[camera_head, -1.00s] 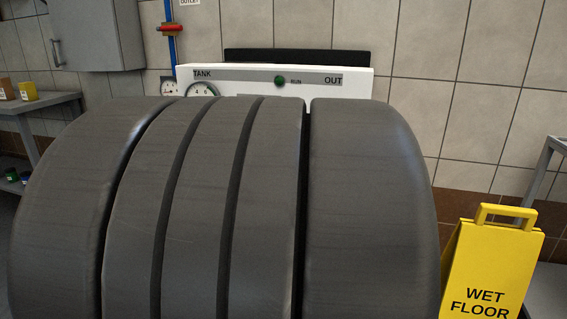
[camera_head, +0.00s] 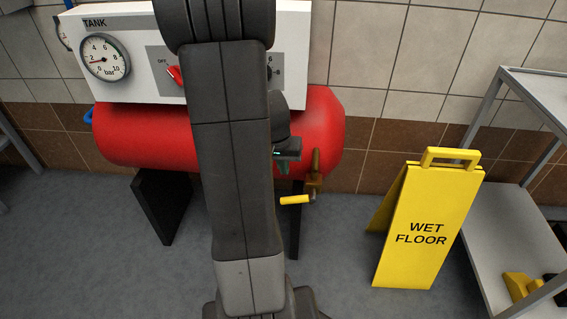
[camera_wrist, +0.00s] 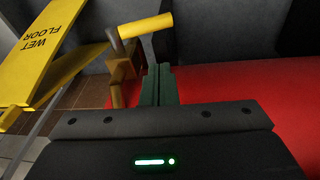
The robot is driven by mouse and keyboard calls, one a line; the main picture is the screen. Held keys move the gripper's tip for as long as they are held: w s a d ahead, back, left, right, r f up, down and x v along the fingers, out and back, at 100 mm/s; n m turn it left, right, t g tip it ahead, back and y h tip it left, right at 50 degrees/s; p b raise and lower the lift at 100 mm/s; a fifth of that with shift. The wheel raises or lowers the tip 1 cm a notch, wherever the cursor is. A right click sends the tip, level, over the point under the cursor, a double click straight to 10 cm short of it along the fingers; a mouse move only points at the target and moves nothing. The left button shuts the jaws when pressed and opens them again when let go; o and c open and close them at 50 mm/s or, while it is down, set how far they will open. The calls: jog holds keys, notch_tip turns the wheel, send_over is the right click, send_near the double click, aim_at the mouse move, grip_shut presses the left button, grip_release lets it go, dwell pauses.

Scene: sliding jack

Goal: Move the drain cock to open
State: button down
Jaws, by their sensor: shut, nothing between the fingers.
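The drain cock (camera_head: 314,184) is a brass fitting at the lower right end of the red tank (camera_head: 150,135). Its yellow lever (camera_head: 296,200) sticks out to the left, roughly level, in the head view. In the wrist view the brass body (camera_wrist: 122,66) and the yellow lever (camera_wrist: 146,26) are just left of and beyond my fingers. My gripper (camera_head: 283,168) is shut and empty, just left of the cock and above the lever. Its green fingers (camera_wrist: 158,84) lie together, apparently apart from the lever. My arm hides the middle of the tank.
A white panel (camera_head: 135,75) with a gauge (camera_head: 104,57) and a red switch (camera_head: 175,75) stands above the tank. A yellow wet floor sign (camera_head: 422,235) and a grey shelf (camera_head: 510,235) stand to the right. Floor between tank and sign is clear.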

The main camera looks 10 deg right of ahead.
aim_at(299, 197)
jog(key=b+x, duration=0.1)
jog(key=x, duration=0.1)
jog(key=s+x, duration=0.1)
jog(key=x, duration=0.2)
jog(key=b+x, duration=0.1)
jog(key=x, duration=0.2)
jog(key=shift+s+d+f+b, duration=0.1)
jog(key=shift+s+f+b, duration=0.05)
jog(key=shift+b, duration=0.15)
jog(key=shift+s+d+f, duration=0.1)
jog(key=shift+s+f, duration=0.1)
jog(key=shift+f, duration=0.3)
